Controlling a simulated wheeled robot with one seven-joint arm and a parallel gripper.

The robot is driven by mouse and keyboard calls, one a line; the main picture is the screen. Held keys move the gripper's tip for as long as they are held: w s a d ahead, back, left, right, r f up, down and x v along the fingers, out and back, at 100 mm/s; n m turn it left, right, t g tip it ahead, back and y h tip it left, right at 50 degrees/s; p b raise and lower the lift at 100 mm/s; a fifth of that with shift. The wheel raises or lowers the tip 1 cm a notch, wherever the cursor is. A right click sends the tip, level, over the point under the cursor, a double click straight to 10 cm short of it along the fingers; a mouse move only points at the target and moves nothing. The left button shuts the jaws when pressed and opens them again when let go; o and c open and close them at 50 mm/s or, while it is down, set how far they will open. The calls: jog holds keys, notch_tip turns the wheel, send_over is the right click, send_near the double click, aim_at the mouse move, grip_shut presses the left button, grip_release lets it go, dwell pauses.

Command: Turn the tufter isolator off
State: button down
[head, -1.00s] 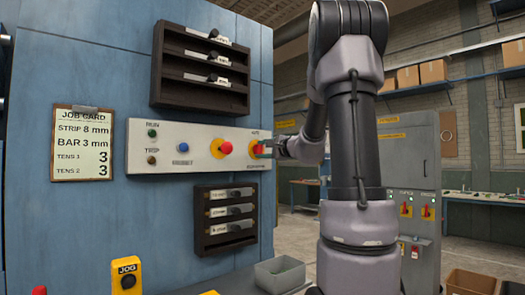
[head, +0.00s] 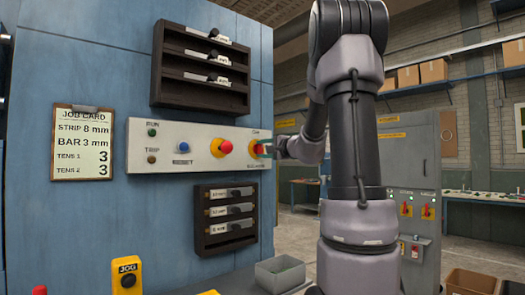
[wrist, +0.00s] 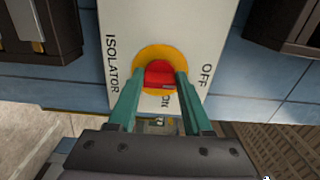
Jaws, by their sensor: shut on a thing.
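The isolator is a red knob (wrist: 159,74) on a round yellow plate (wrist: 150,54) at the right end of a pale control panel (head: 200,134). The wrist view shows ISOLATOR lettering to its left, OFF to its right and ON just below it. My gripper (wrist: 160,77) has one teal finger on each side of the knob and is shut on it. In the head view my gripper (head: 268,149) reaches the isolator from the right and partly hides it. Which mark the knob points at is hard to tell.
Left of the isolator on the panel are another red knob on yellow (head: 225,147) and a blue reset button (head: 184,146). Dark racks sit above (head: 155,80) and below (head: 199,225). A grey cabinet with red-and-yellow switches (head: 427,212) stands at the right. A grey bin (head: 280,279) is below.

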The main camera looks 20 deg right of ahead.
jog(key=shift+c, duration=1.6)
grip_release()
jog(key=v, duration=1.1)
